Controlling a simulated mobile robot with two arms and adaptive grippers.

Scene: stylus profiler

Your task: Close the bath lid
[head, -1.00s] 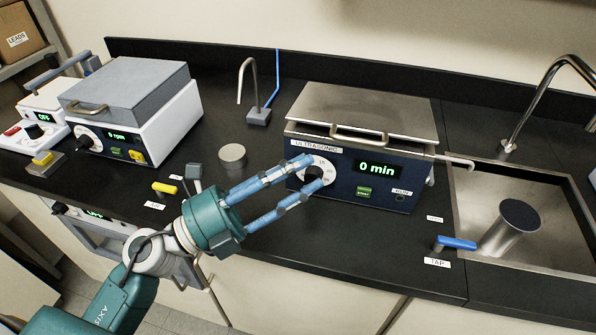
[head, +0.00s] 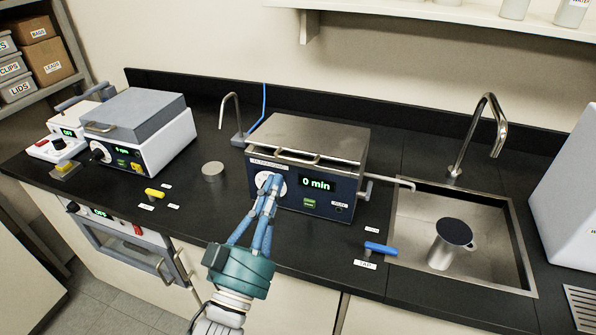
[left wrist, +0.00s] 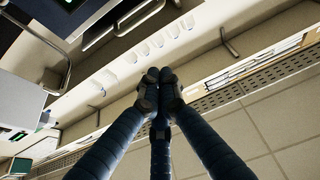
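The ultrasonic bath is a dark blue box (head: 341,200) with a "0 min" display, a green button and a white dial (head: 264,185). Its grey metal lid (head: 312,137) lies flat over the top, with a bar handle (head: 303,157) along the front edge. I see no clear gap under it. My left gripper (head: 270,184) overlaps the dial in the head view, below the lid's front edge; I cannot tell whether it touches. In the left wrist view its fingertips (left wrist: 159,80) meet with nothing between them. My right gripper is out of view.
A sink (head: 500,265) with a tall tap (head: 480,125) and a grey cylinder (head: 448,245) is at the right. A blue tap lever (head: 380,248) stands at the counter's front.

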